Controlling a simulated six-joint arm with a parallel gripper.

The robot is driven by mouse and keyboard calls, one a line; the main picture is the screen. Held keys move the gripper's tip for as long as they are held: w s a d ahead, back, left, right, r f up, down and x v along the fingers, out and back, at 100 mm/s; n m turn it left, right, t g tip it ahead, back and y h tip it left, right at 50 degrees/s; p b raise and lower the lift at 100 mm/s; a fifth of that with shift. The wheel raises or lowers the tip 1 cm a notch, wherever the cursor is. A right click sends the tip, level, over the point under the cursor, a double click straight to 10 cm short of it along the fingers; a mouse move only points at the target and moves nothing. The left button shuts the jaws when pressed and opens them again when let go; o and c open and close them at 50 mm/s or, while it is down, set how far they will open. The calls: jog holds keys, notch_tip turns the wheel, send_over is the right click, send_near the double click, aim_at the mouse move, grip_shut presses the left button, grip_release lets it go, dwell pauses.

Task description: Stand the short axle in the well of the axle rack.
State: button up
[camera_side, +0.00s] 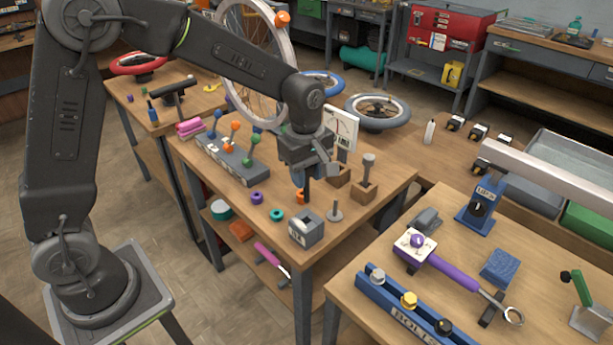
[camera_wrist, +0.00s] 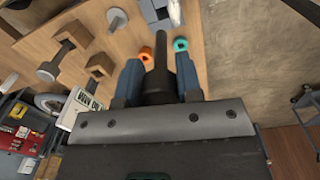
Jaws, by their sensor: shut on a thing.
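My gripper (camera_side: 305,178) points down above the middle table, and its jaws are shut on a dark short axle (camera_side: 306,191). In the wrist view the axle (camera_wrist: 159,72) sits between the two blue-grey fingers (camera_wrist: 157,80), with its narrow end sticking out beyond them. A small grey block with a pale label and a dark opening in its top (camera_side: 311,236) looks like the axle rack. It stands near the table's front corner, below the axle and apart from it. In the wrist view the block (camera_wrist: 157,12) is cut off at the top edge.
An orange ring (camera_wrist: 146,55), a teal ring (camera_side: 277,214) and a purple ring (camera_side: 257,198) lie close by. A grey peg on a round foot (camera_side: 335,213) stands right of the block. A wooden block with a bolt (camera_side: 363,191) and a coloured-knob rack (camera_side: 229,160) stand farther back.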

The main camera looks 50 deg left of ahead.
jog(key=shift+r, duration=2.4)
jog(key=shift+w, duration=0.1)
jog(key=shift+w+a+f+n, duration=0.75)
jog(key=shift+w+a+n, duration=0.75)
jog(key=shift+w+n, duration=1.75)
jog(key=shift+w+a+f+n, duration=0.8)
jog(key=shift+w+a+n, duration=0.75)
jog(key=shift+w+n, duration=1.7)
jog(key=shift+w+a+f+n, duration=0.75)
jog(key=shift+w+a+n, duration=0.75)
jog(key=shift+w+n, duration=1.75)
jog(key=shift+w+m, duration=0.7)
jog(key=shift+m, duration=0.05)
jog(key=shift+f, duration=2.9)
jog(key=shift+f, duration=2.75)
